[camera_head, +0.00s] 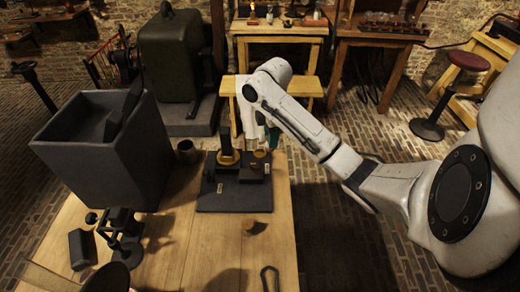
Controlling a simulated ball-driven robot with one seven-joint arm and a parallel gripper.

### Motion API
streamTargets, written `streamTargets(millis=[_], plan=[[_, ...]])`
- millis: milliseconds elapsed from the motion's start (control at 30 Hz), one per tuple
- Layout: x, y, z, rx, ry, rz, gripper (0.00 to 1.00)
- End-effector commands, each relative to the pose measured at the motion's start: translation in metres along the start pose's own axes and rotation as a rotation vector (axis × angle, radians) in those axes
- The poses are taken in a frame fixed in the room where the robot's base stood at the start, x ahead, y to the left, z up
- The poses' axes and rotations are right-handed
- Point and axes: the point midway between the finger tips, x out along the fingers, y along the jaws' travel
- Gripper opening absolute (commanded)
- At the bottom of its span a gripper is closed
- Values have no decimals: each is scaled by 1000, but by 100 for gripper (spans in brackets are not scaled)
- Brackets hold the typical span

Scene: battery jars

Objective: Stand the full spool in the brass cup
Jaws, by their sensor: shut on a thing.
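A black board (234,200) lies at the far part of the wooden table. On its left stands a thin dark post with a brass-yellow round piece (228,157) at its foot. On its right is a low dark block with a small label, and a small copper-brown round piece (260,154) shows at its top. My gripper (264,142) is over this right side, coming down from the white arm. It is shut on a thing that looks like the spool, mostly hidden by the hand. I cannot tell clearly which round piece is the brass cup, or whether the spool touches it.
A large dark open box (105,165) stands at the table's left. A small metal cup (187,151) is between it and the board. A dark clamp-like device (122,232) and small brown piece (254,227) lie nearer. The table's middle front is mostly clear.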

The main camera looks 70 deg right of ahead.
Motion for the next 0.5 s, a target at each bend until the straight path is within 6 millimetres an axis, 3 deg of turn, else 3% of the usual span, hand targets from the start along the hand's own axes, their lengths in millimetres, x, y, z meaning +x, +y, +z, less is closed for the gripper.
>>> streamTargets(millis=[200,500], plan=[[28,36,-8,-1,-4,-3,5],[62,63,-15,-3,-1,-2,5]])
